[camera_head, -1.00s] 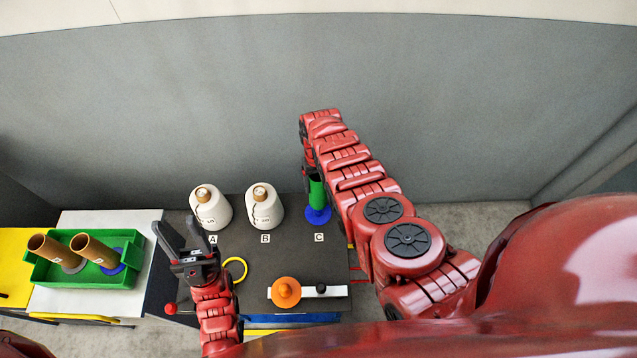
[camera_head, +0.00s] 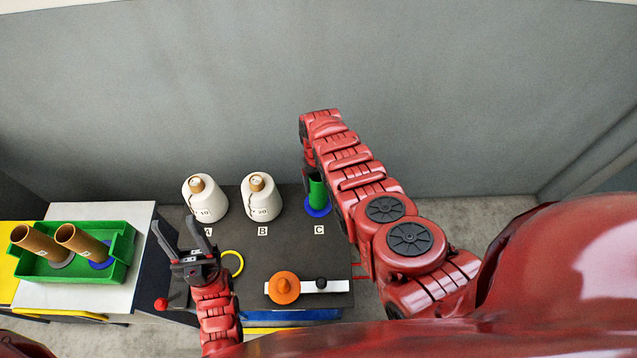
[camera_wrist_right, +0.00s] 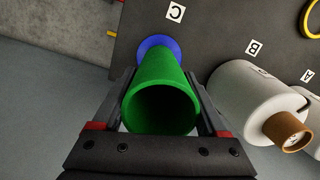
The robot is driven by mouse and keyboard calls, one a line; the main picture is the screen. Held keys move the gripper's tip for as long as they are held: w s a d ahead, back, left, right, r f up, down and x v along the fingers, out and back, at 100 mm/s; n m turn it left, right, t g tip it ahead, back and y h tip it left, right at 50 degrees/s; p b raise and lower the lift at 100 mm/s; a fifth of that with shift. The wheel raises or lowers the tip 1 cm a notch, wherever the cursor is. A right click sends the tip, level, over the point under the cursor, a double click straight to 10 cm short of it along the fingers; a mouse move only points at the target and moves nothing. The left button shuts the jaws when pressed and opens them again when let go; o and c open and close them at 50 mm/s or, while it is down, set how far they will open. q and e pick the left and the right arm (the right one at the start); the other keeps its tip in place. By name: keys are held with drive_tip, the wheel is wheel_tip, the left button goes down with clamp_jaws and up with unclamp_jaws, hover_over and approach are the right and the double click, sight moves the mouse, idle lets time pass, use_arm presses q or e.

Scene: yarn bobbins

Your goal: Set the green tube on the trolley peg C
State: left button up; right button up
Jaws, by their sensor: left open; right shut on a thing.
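The green tube (camera_head: 317,190) stands upright over the blue round base (camera_head: 318,211) at the spot marked C (camera_head: 319,230) on the dark trolley top. The peg itself is hidden. In the right wrist view the open end of the green tube (camera_wrist_right: 161,104) faces the camera, and its far end meets the blue base (camera_wrist_right: 156,43); I cannot tell if it is fully seated. My right gripper (camera_wrist_right: 164,100) is shut on the tube, one finger on each side. My left gripper (camera_head: 192,236) is open and empty above the trolley's left part.
White yarn cones stand at A (camera_head: 205,199) and B (camera_head: 262,199), left of the tube. A yellow ring (camera_head: 232,263) and an orange knob (camera_head: 284,288) lie nearer me. A green tray (camera_head: 120,262) with brown tubes (camera_head: 38,242) stands on the left table.

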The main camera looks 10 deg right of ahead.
drive_tip(key=shift+f, duration=0.5)
drive_tip(key=shift+f+b, duration=0.3)
drive_tip(key=shift+b, duration=0.2)
drive_tip(key=o, duration=1.4)
drive_tip(key=shift+r, duration=0.2)
